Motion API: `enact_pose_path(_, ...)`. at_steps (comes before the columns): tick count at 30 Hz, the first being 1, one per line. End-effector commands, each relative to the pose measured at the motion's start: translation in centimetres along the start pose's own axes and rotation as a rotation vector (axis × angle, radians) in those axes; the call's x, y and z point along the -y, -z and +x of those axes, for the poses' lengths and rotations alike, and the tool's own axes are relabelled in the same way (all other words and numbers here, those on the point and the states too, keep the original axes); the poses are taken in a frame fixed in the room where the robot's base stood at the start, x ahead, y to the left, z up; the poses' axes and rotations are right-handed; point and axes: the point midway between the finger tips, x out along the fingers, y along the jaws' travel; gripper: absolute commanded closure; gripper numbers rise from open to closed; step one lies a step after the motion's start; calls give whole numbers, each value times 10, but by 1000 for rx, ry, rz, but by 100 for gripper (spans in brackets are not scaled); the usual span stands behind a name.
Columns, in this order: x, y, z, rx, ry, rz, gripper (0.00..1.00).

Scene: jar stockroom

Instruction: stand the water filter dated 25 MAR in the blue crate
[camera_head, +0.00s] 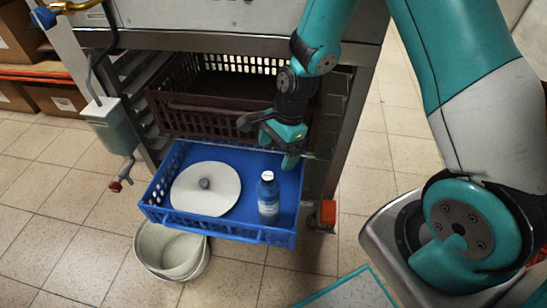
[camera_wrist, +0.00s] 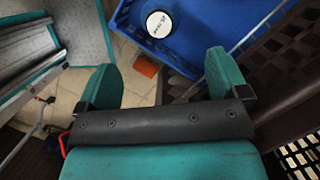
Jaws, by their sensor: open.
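The blue crate (camera_head: 217,232) is pulled out of the rack at the centre of the head view. A blue bottle-shaped container with a white cap (camera_head: 268,196) stands upright in its right part; I take it for the water filter. Its cap (camera_wrist: 159,24) shows in the wrist view with small dark print that I cannot read for sure. My gripper (camera_head: 270,142) is open and empty over the back right of the crate, apart from the container. In the wrist view both fingers (camera_wrist: 160,80) are spread, with the cap beyond them.
A round white lid with a grey knob (camera_head: 206,188) lies in the crate's left part. A dark brown crate (camera_head: 205,120) sits in the rack behind and above. A white bucket (camera_head: 170,252) stands on the floor under the front left. An orange block (camera_head: 328,213) is at the right.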

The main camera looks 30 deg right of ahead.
Motion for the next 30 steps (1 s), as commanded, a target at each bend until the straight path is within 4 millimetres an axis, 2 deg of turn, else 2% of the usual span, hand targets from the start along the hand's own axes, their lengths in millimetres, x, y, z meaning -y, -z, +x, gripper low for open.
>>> enact_pose_path(5,-1,-16,-29,8,14,-132,7)
enact_pose_path(8,-10,-45,-66,19,34,-383,7)
enact_pose_path(12,-46,-96,-128,31,66,-882,7)
enact_pose_path(15,-81,-124,-163,30,89,-1243,7)
enact_pose_path(18,-117,-144,-188,22,106,-1560,7)
enact_pose_path(21,-145,-155,-202,11,118,-1802,7)
enact_pose_path(24,-163,-161,-210,3,124,-1956,7)
enact_pose_path(30,-173,-163,-213,1,124,-2043,7)
